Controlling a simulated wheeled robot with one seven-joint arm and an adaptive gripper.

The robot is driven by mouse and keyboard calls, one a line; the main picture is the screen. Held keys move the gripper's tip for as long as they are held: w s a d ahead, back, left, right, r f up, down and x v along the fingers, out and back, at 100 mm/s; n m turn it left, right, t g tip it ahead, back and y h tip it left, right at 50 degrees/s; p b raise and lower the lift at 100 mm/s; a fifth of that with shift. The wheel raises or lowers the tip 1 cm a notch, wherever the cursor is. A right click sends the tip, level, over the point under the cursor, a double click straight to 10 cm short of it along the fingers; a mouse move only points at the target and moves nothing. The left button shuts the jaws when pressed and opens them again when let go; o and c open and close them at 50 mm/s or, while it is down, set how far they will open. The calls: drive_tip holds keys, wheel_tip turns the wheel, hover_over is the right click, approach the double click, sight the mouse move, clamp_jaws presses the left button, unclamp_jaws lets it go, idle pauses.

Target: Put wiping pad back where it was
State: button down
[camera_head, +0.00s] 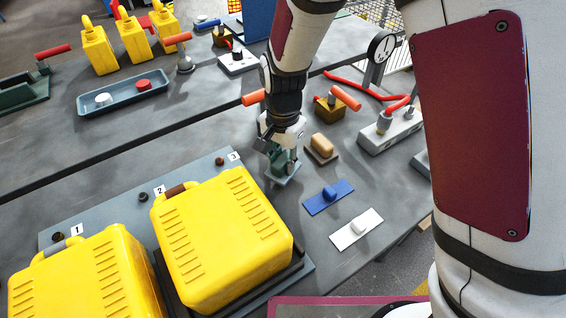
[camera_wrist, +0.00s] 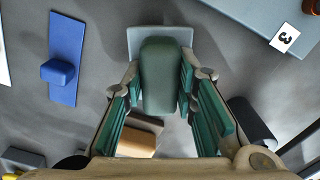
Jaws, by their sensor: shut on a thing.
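My gripper (camera_head: 284,158) is shut on a wiping pad with a dark green block handle (camera_wrist: 161,85) and a flat grey-blue base (camera_wrist: 138,40). In the wrist view the handle stands between the two green-lined fingers. In the head view the pad (camera_head: 283,177) is low over the grey table, right of the label 3 and left of a tan brush-like block. I cannot tell whether its base touches the table. The fingers partly hide the handle in the head view.
A blue pad (camera_head: 329,197), a white pad (camera_head: 357,229) and the tan block (camera_head: 322,146) lie to the right. Yellow jerry cans (camera_head: 222,238) stand on a numbered board at the front left. Clamps and a gauge stand behind. Bare table lies around the held pad.

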sight(284, 159)
drive_tip(key=shift+f, duration=1)
drive_tip(key=shift+f, duration=0.15)
drive_tip(key=c, duration=1.3)
unclamp_jaws()
wheel_tip(284, 159, up, 12)
drive_tip(key=shift+r+p, duration=0.2)
drive_tip(key=shift+p, duration=0.35)
drive_tip(key=shift+d, duration=0.1)
